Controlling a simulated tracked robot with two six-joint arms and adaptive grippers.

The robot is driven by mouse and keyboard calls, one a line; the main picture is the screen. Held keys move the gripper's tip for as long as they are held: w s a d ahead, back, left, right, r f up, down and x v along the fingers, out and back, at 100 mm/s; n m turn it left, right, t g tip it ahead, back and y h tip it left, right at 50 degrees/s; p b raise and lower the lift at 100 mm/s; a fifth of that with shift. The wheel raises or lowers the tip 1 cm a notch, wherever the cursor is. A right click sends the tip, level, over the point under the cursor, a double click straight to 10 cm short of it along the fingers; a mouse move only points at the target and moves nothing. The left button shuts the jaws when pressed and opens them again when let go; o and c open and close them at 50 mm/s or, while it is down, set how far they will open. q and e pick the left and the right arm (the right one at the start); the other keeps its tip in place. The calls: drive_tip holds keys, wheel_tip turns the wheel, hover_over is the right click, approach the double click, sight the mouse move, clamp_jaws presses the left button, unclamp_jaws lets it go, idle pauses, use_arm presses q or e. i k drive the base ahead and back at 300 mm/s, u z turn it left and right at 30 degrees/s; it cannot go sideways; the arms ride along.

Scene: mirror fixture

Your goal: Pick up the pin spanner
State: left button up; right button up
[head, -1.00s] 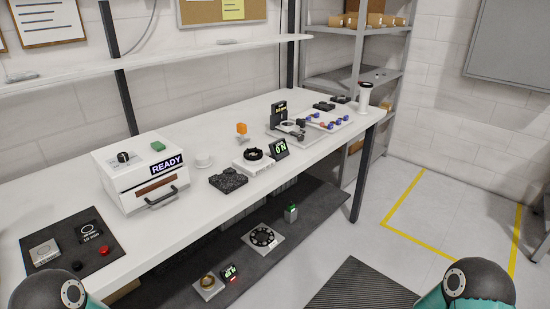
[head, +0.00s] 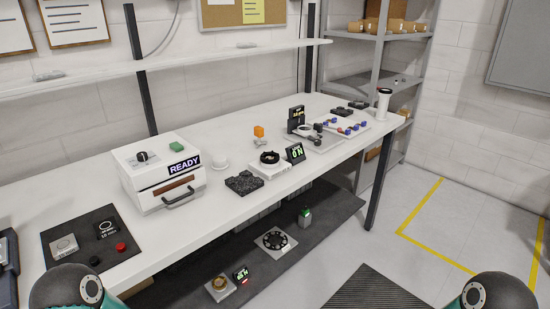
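I cannot make out a pin spanner for certain in the head view. Only rounded teal and dark links of my two arms show at the bottom left and bottom right corners. Neither gripper is in view, so their state is hidden.
The long white bench (head: 215,200) carries a white READY box (head: 160,178), a black textured block (head: 244,182), a force readout (head: 295,153) and a dark mat (head: 90,232). A lower shelf (head: 215,275) holds fixtures. Grey shelving (head: 400,95) stands at the back right; floor beside it is clear.

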sight(259, 132)
drive_tip(key=z, duration=0.9)
drive_tip(key=k, duration=1.1)
drive_tip(key=z, duration=1.2)
drive_tip(key=i, duration=1.3)
drive_tip(key=u, duration=0.65)
drive_tip(key=i, duration=1.2)
drive_tip(key=u, duration=1.25)
drive_tip(key=i, duration=0.85)
drive_tip(key=u, duration=0.5)
drive_tip(key=k, duration=0.25)
drive_tip(key=u, duration=0.05)
